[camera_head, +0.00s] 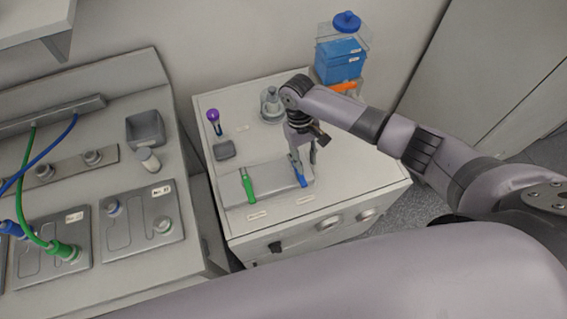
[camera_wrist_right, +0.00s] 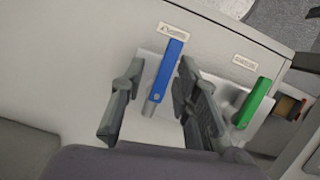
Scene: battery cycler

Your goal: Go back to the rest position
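My right gripper (camera_head: 304,163) is over the cabinet top, pointing down above a blue-handled tool (camera_head: 300,179) on a grey holder plate. In the right wrist view the two fingers (camera_wrist_right: 160,66) stand apart on either side of the blue handle (camera_wrist_right: 168,72), with a gap visible on the left side. Contact on the right side cannot be told. My left gripper is not in view.
A green-handled tool (camera_head: 248,186) lies left of the blue one. A cycler bench (camera_head: 215,262) with cables stands left.

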